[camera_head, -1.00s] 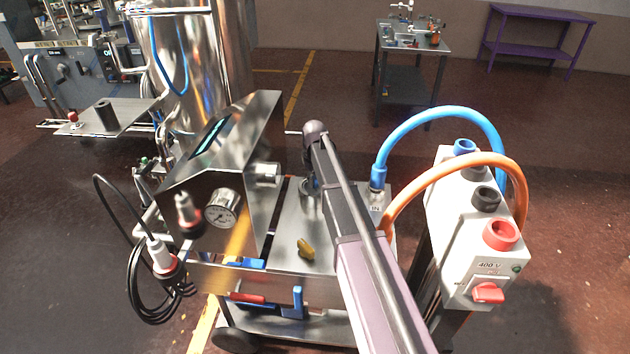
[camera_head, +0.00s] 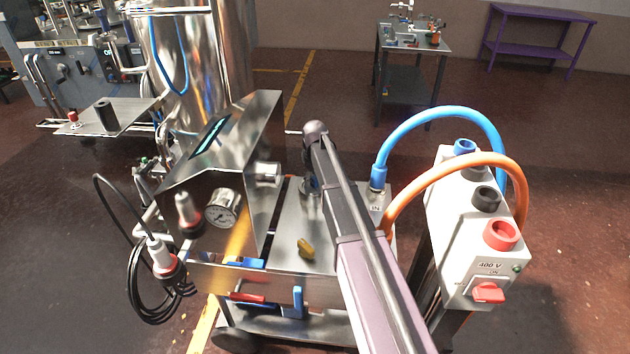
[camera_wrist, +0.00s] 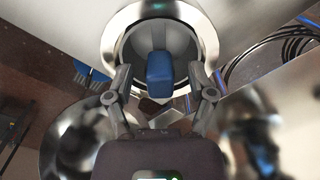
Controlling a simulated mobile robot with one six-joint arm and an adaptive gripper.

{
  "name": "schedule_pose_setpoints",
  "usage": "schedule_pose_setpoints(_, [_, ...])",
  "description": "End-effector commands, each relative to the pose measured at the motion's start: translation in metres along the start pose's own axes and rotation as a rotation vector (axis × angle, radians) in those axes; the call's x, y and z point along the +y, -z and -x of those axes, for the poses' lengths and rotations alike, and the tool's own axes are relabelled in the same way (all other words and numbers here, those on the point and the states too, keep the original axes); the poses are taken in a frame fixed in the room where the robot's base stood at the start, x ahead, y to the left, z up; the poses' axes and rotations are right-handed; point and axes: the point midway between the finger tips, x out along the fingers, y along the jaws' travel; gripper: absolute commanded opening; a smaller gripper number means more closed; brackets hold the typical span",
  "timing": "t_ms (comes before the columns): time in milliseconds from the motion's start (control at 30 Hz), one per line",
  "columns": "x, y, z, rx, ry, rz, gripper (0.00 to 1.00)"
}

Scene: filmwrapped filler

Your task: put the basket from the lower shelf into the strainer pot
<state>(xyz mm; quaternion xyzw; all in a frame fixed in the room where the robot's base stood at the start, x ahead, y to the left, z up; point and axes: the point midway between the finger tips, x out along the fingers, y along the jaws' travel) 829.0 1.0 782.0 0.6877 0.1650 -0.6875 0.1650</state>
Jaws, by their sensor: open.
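In the wrist view, my gripper (camera_wrist: 160,76) is open, with one dark finger on each side. A blue block-like piece (camera_wrist: 159,70) shows between the fingers; I cannot tell whether they touch it, or whether it belongs to the basket. Behind it is a round, shiny steel rim with a dark inside (camera_wrist: 206,38); I cannot tell whether this is the strainer pot. I cannot make out the basket for certain in either view. In the head view my arm reaches over the steel machine and hides my gripper.
A steel machine (camera_head: 262,130) with a gauge (camera_head: 222,208) stands left of my arm. A 400 V box (camera_head: 462,230) with blue (camera_head: 440,110) and orange (camera_head: 430,180) hoses stands close on the right. A small table (camera_head: 412,42) and a purple table (camera_head: 540,13) stand far back.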

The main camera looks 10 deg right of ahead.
Motion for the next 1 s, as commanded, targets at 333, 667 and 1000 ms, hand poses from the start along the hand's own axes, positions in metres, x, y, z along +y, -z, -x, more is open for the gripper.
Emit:
schedule_pose_setpoints(333, [0.0, 0.0, 0.018, 0.0, 0.0, 0.0, 0.71])
schedule_pose_setpoints(667, [0.0, 0.0, 0.046, 0.0, 0.0, 0.0, 0.71])
schedule_pose_setpoints(1000, [0.0, 0.0, 0.074, 0.0, 0.0, 0.0, 0.71])
